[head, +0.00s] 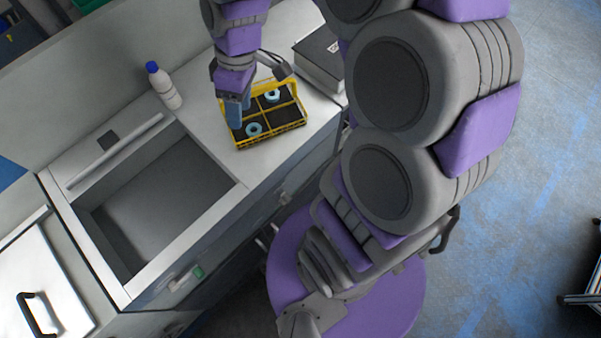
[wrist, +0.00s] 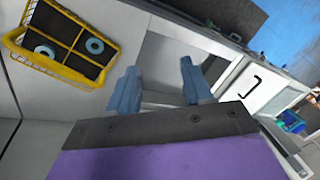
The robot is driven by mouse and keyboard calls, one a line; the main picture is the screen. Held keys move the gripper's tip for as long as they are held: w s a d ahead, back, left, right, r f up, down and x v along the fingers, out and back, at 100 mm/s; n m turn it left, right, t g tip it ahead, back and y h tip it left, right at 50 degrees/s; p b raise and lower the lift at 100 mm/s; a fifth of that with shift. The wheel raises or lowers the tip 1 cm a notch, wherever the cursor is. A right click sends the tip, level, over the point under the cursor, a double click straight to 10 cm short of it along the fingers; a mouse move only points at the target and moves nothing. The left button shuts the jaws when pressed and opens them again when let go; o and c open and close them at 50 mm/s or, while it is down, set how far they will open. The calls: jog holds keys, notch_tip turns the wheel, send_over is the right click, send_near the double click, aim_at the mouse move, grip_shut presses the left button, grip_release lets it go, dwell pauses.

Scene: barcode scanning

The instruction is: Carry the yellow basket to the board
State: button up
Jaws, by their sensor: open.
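The yellow basket (head: 268,141) stands on the white counter to the right of the sink in the head view. It has dark compartments, and two light blue ring-shaped things sit in it. In the wrist view the basket (wrist: 50,66) is at the upper left, outside the fingers. My gripper (wrist: 156,85) is open, with its two blue fingers apart and nothing between them. In the head view my gripper (head: 236,108) shows over the left part of the basket and hides some of its rim. I cannot tell its height above the basket. I cannot pick out the board with certainty.
A white bottle with a blue cap (head: 165,86) stands behind the sink (head: 150,205). A grey box (head: 320,62) sits at the back right of the basket. A white panel with a black handle (head: 48,290) is at the lower left.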

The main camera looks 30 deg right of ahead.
jog(key=s+d+m+h, duration=0.1)
jog(key=s+m, duration=0.8)
jog(key=s, duration=0.9)
jog(key=shift+d+f+g+h, duration=0.15)
jog(key=shift+f+g+h, duration=0.25)
jog(key=shift+h, duration=0.4)
jog(key=s+f+b, duration=0.2)
jog(key=b, duration=0.1)
jog(key=shift+f, duration=0.3)
